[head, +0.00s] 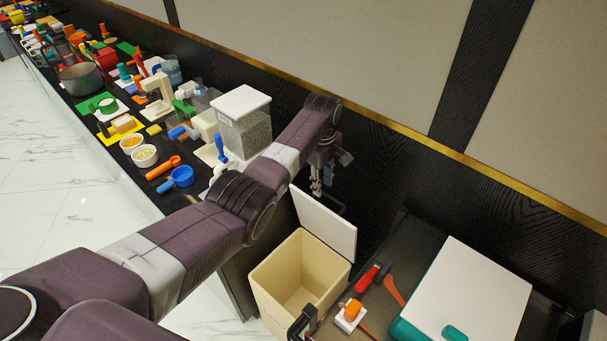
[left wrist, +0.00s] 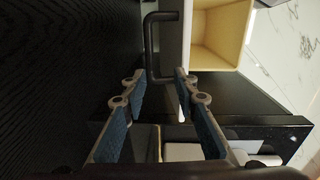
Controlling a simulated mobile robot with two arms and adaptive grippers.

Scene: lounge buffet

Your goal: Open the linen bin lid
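The linen bin (head: 270,281) is a cream box below the counter's end. Its white lid (head: 325,222) stands raised, tilted back at the far right side, and the inside of the bin shows empty. In the left wrist view the bin (left wrist: 220,35) is at the top right, with a dark bar handle (left wrist: 151,45) beside the lid's edge. My left gripper (head: 318,178) is above and behind the lid, pointing down. In the left wrist view the left gripper (left wrist: 159,80) has its fingers apart, with the handle's end near the tips; contact is unclear.
A dark counter with a lidded clear container (head: 243,122) and many utensils runs to the upper left. A dark panelled wall is close behind my left gripper. A white board (head: 470,290) and red-handled tool (head: 367,278) lie right of the bin.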

